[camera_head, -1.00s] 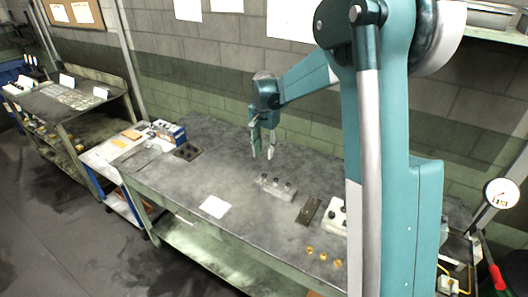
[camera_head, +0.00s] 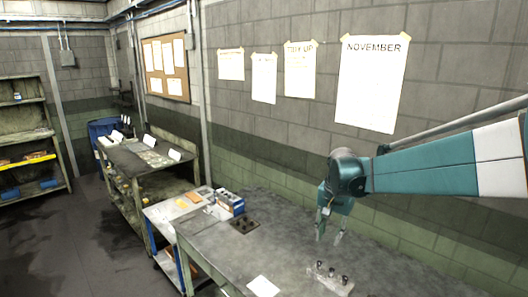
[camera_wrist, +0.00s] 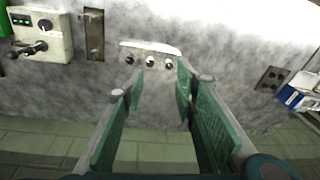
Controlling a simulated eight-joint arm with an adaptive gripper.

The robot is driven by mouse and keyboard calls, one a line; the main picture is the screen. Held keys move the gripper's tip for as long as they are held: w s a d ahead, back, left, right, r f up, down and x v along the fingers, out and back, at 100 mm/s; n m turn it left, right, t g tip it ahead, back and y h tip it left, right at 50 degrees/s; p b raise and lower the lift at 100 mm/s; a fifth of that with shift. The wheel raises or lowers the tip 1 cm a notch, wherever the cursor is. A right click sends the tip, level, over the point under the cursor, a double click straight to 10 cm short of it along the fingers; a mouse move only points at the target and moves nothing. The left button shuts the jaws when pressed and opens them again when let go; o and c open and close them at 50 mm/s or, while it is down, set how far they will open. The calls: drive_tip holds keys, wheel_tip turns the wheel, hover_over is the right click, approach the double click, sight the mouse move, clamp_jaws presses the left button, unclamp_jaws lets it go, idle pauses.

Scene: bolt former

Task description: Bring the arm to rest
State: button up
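My teal arm reaches in from the right in the head view. My gripper (camera_head: 330,238) hangs fingers-down above the grey workbench (camera_head: 215,255), behind and near a pale block with several dark knobs (camera_head: 330,279). In the wrist view my gripper (camera_wrist: 160,82) has its two green-padded fingers spread apart with nothing between them. The pale block (camera_wrist: 150,48) lies beyond the fingertips there, apart from them.
A dark plate with holes (camera_head: 245,225) and a blue-white box (camera_head: 230,203) sit at the bench's left end. The wrist view shows a control box (camera_wrist: 42,35) and dark plate (camera_wrist: 94,35). The wall stands close behind.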

drive_tip(key=s+r+n+t, duration=0.1)
drive_tip(key=s+r+n, duration=0.15)
drive_tip(key=s, duration=0.65)
drive_tip(key=s+r+n+t, duration=0.1)
drive_tip(key=s+r+t, duration=0.15)
drive_tip(key=s, duration=0.65)
drive_tip(key=s+f+n+t, duration=0.1)
drive_tip(key=s+f, duration=0.1)
drive_tip(key=s, duration=0.5)
drive_tip(key=s+a+f+n+t+b, duration=0.1)
drive_tip(key=s+n, duration=0.1)
drive_tip(key=s, duration=0.6)
drive_tip(key=shift+s+f+b, duration=0.15)
drive_tip(key=shift+f+b, duration=0.15)
drive_tip(key=shift+f, duration=0.05)
drive_tip(key=shift+n, duration=0.25)
drive_tip(key=shift+c, duration=0.4)
idle(1.0)
